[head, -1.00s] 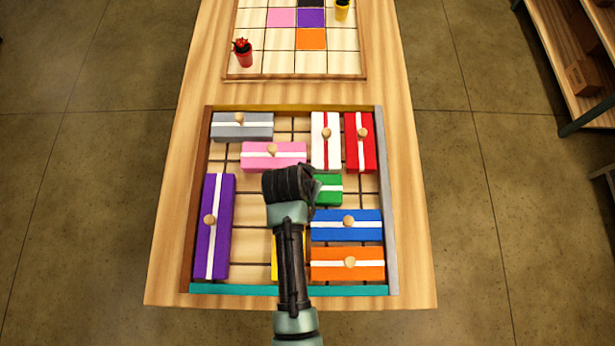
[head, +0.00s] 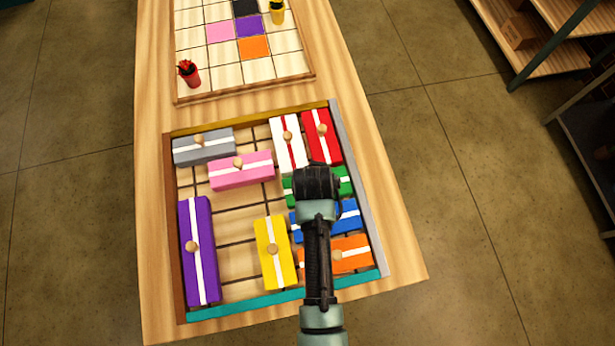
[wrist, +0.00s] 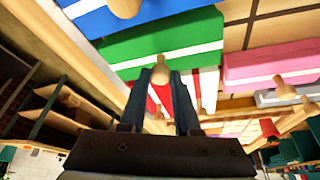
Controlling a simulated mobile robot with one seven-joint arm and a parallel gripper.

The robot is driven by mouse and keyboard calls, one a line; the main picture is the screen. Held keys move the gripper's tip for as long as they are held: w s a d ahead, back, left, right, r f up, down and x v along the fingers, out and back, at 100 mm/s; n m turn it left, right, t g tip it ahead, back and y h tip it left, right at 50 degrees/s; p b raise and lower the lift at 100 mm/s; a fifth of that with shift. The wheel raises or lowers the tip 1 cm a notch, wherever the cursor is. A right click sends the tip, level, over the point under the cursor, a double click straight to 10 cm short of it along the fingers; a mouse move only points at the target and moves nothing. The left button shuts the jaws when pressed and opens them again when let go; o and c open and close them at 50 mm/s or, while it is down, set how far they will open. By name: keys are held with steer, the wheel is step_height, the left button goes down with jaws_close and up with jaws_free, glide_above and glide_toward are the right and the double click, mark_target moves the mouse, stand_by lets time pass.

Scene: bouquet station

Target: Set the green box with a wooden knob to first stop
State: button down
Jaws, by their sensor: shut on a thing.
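The green box (head: 345,188) with a white stripe lies in the sliding-box tray (head: 171,230), with its right end close to or against the grey right wall (head: 358,190). My gripper (head: 316,186) is above it and hides its middle and knob in the head view. In the wrist view, my gripper's fingers (wrist: 161,82) are shut on the wooden knob (wrist: 160,70) of the green box, which also shows there (wrist: 165,42).
The white box (head: 287,145) and red box (head: 322,137) lie just behind the green box, and the blue box (head: 348,222) just in front. The pink box (head: 240,171) is to the left. The orange box (head: 350,250) and yellow box (head: 270,250) are nearer. Open cells lie left of the green box.

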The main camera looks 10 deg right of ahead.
steer(key=shift+d, duration=0.2)
steer(key=c, duration=0.6)
jaws_free()
steer(key=shift+d, duration=0.2)
steer(key=shift+c, duration=0.2)
steer(key=shift+a, duration=0.1)
steer(key=shift+a+r, duration=0.1)
steer(key=shift+r, duration=0.05)
steer(key=b+v, duration=0.1)
steer(key=v, duration=1.1)
steer(key=shift+s+r, duration=0.25)
